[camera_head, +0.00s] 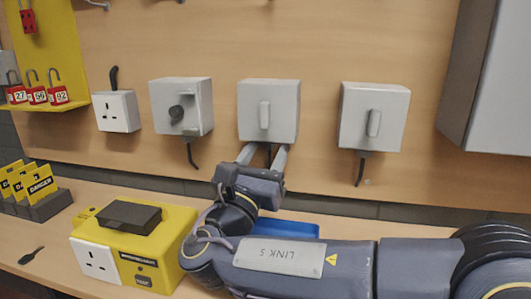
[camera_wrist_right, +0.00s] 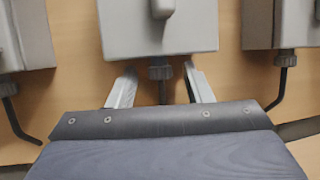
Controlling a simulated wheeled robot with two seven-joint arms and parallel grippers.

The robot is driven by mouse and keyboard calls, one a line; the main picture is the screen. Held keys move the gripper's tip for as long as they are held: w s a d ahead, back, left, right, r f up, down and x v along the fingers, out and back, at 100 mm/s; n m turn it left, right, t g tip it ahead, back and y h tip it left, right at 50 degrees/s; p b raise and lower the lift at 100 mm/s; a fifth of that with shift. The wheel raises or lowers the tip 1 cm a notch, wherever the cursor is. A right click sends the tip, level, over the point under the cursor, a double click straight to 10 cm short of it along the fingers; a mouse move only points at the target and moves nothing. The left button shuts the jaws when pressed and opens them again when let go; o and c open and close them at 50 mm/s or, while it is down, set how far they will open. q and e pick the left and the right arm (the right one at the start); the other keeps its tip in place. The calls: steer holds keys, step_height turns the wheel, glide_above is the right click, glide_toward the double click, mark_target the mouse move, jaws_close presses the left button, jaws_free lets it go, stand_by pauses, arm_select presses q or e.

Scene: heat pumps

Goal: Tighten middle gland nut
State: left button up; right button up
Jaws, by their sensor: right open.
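The middle grey switch box (camera_head: 268,110) is fixed to the wooden wall panel, with a grey handle on its front. Its dark gland nut (camera_wrist_right: 160,69) sits under the box with a black cable hanging down from it. My right gripper (camera_head: 264,155) is just below the box and reaches up from the front. In the right wrist view its two fingers stand open, one on each side of the gland nut and cable, with gaps on both sides. In the head view the nut is mostly hidden by the gripper. My left gripper is not in view.
Similar boxes hang to the left (camera_head: 181,105) and right (camera_head: 374,116), each with a gland and cable below. A yellow test unit (camera_head: 165,245) and a blue tray (camera_head: 290,229) are on the bench. A large grey cabinet (camera_head: 490,80) is at the upper right.

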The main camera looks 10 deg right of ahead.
steer(key=c, duration=1)
steer(key=shift+y, duration=0.3)
steer(key=shift+s+d+n+t+y, duration=0.1)
steer(key=shift+d+n+t+y, duration=0.1)
steer(key=shift+n+t+y, duration=0.55)
steer(key=y, duration=0.1)
steer(key=n+t+y, duration=0.1)
steer(key=shift+s+d+y, duration=0.1)
steer(key=shift+d+y, duration=0.1)
steer(key=shift+y, duration=0.15)
steer(key=n+y+b, duration=0.1)
steer(key=n+t+y, duration=0.1)
steer(key=y, duration=0.1)
steer(key=shift+d+f+b, duration=0.15)
steer(key=shift+f+b, duration=0.05)
steer(key=shift+b, duration=0.15)
steer(key=n+y+b, duration=0.1)
steer(key=y+b, duration=0.2)
steer(key=n+y+b, duration=0.2)
steer(key=y+b, duration=0.2)
steer(key=n+y+b, duration=0.2)
steer(key=y+b, duration=0.1)
steer(key=b, duration=0.1)
steer(key=shift+d+f+g+y, duration=0.15)
steer(key=shift+d+g+y, duration=0.15)
steer(key=shift+d, duration=0.1)
steer(key=shift+r+n+g+y+b, duration=0.25)
steer(key=shift+n+y+b, duration=0.25)
steer(key=shift+b, duration=0.2)
